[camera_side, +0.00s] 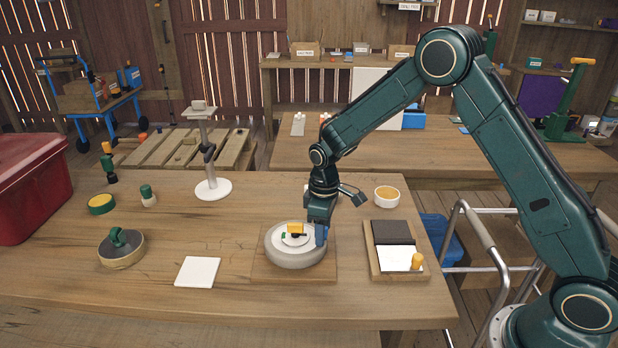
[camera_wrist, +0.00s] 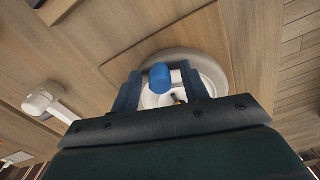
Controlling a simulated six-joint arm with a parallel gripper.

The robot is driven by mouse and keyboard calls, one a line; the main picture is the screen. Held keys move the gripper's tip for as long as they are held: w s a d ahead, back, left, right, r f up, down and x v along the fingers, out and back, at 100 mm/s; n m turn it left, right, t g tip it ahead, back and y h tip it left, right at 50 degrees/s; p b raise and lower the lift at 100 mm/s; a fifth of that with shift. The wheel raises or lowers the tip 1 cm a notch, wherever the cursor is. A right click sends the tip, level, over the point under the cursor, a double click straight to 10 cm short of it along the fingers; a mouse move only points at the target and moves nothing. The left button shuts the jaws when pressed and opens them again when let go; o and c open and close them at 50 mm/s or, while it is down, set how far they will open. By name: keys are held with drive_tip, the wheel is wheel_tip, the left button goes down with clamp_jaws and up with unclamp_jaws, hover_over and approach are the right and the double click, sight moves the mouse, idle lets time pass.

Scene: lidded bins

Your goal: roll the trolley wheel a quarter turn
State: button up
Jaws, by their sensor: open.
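A thick grey wheel-like disc (camera_side: 296,256) with a white top lies flat on a square wooden board (camera_side: 326,273) on the bench. A yellow block (camera_side: 295,228) and a small green and black piece sit on its top. My gripper (camera_side: 320,226) points down at the disc's right side. In the wrist view my gripper (camera_wrist: 160,88) is open, with a blue rounded peg (camera_wrist: 160,77) between its fingers. I cannot tell whether the fingers touch the peg. The disc (camera_wrist: 184,58) shows behind the peg, partly hidden by the gripper.
A tray with a dark pad (camera_side: 392,232) and a yellow-topped peg is to the right, with a bowl (camera_side: 387,196) behind. A white square (camera_side: 198,272) and a round green-handled lid (camera_side: 121,248) lie left. A white stand (camera_side: 213,190) rises behind.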

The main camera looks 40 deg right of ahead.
sight(293, 258)
clamp_jaws()
drive_tip(key=shift+s+a+m, duration=0.1)
drive_tip(key=shift+m, duration=0.2)
drive_tip(key=m, duration=0.1)
drive_tip(key=s+a+m, duration=0.1)
drive_tip(key=shift+a+m, duration=0.25)
drive_tip(key=shift+m, duration=0.15)
drive_tip(key=a+m, duration=0.1)
drive_tip(key=m, duration=0.1)
drive_tip(key=a+m, duration=0.1)
drive_tip(key=m, duration=0.1)
drive_tip(key=shift+s+a, duration=0.25)
drive_tip(key=shift+s, duration=0.1)
drive_tip(key=a+m, duration=0.1)
drive_tip(key=m, duration=0.2)
drive_tip(key=a+m, duration=0.1)
drive_tip(key=m, duration=0.1)
drive_tip(key=shift+w+a, duration=0.15)
drive_tip(key=shift+a, duration=0.15)
drive_tip(key=m, duration=0.1)
drive_tip(key=a+m, duration=0.1)
drive_tip(key=shift+w+a+m, duration=0.2)
drive_tip(key=shift+w+m, duration=0.1)
drive_tip(key=shift+w+a+m, duration=0.3)
drive_tip(key=shift+m, duration=0.45)
drive_tip(key=shift+w+a+m, duration=0.25)
drive_tip(key=shift+a+m, duration=0.05)
drive_tip(key=shift+m, duration=0.45)
